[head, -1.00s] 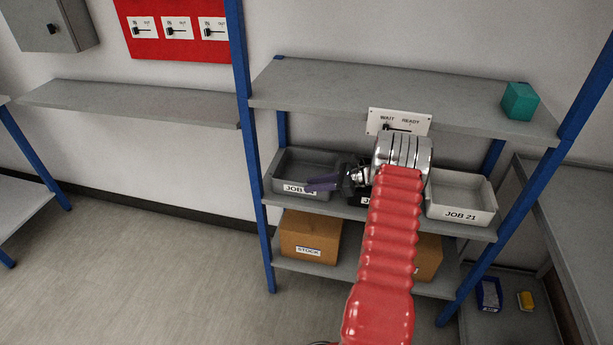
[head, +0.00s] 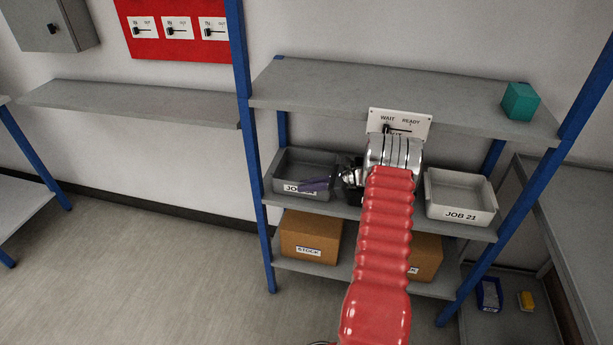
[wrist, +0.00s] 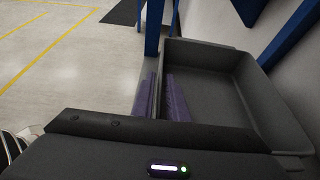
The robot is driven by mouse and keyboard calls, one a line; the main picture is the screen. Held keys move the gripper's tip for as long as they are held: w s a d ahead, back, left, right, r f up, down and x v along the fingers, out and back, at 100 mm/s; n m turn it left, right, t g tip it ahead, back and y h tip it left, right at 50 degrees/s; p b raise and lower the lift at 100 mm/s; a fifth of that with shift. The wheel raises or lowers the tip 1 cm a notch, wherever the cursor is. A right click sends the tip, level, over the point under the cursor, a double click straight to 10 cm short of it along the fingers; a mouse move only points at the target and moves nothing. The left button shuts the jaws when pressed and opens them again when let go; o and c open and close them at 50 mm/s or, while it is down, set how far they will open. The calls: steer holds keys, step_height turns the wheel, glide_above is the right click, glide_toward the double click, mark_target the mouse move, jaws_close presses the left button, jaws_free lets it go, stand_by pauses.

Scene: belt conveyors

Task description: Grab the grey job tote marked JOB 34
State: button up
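The grey job tote (head: 288,163) stands on the middle shelf at the left. Its white label (head: 291,188) reads JOB, with the number hidden by my gripper. My gripper (head: 302,187) points left, with its purple fingers at the tote's front wall. One finger is on the outer side of the front wall and the other on the inner side. A narrow gap shows between them, and the fingers look open.
A pale tote marked JOB 21 (head: 460,213) stands right on the same shelf. A dark tote behind my wrist is mostly hidden. STOCK boxes (head: 310,235) are below. The upper shelf (head: 400,88) and blue post (head: 257,190) bound the space.

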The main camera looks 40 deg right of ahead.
jaws_close()
steer(key=shift+r, duration=0.1)
stand_by(0.3)
